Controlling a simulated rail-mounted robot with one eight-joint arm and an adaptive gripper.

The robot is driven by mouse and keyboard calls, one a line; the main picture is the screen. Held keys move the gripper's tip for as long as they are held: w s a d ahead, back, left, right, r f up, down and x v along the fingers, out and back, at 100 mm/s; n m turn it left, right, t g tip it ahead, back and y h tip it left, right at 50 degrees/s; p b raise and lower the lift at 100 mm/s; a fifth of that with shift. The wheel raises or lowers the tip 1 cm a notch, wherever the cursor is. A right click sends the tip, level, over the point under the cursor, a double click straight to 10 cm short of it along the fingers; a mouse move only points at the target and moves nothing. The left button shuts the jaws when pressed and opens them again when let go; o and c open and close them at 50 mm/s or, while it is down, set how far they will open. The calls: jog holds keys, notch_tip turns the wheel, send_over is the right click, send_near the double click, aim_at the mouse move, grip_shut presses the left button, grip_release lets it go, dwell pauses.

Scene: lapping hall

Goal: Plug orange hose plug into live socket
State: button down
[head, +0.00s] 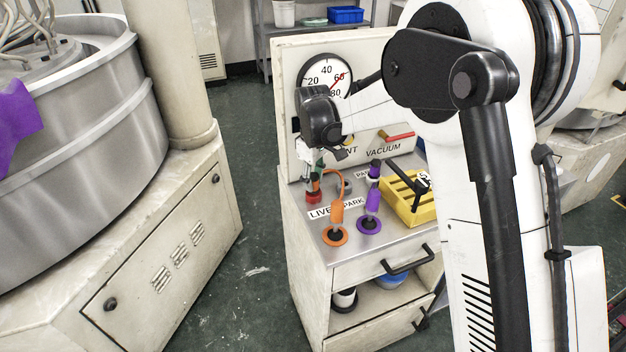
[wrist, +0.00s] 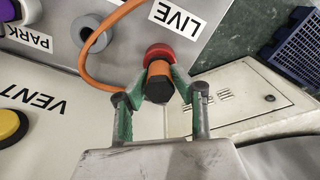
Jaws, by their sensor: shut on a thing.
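My gripper (head: 311,171) is at the left of the cart top, above the red live socket (head: 313,197). In the wrist view, its green fingers (wrist: 155,90) are closed around the orange plug (wrist: 159,70), whose black end faces the camera. The plug's far end meets the red ring of the live socket (wrist: 160,50). I cannot tell whether it is inside or how deep. The orange hose (wrist: 84,60) loops away from the plug's side; in the head view it arcs down to an orange sleeve (head: 336,213) in the cart top.
A grey ring socket (wrist: 91,33) beside the live socket is empty. A purple hose (head: 372,200) stands to the right, near a yellow tray (head: 410,207). The gauge panel (head: 290,100) rises behind. A large steel drum (head: 75,130) stands left, with open floor between.

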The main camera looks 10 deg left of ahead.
aim_at(314, 175)
jog(key=shift+f, duration=0.4)
jog(key=c, duration=1.4)
grip_release()
jog(key=shift+o, duration=0.2)
notch_tip(314, 175, up, 12)
jog(key=shift+r, duration=0.1)
jog(key=shift+d, duration=0.1)
jog(key=s+d+r+m+t, duration=0.25)
jog(key=s+d+r, duration=0.25)
jog(key=s+d, duration=0.3)
jog(key=s+d+r+m+t, duration=0.1)
jog(key=s+d+r+m, duration=0.4)
jog(key=d, duration=0.6)
jog(key=s+d+f+m+t, duration=0.2)
jog(key=s+d, duration=0.3)
jog(key=s, duration=0.4)
jog(key=s+d+f+m+t, duration=0.1)
jog(key=s+d+f+m, duration=0.2)
jog(key=s+d, duration=0.3)
jog(key=s+f, duration=0.1)
jog(key=s, duration=0.3)
jog(key=shift+t, duration=0.35)
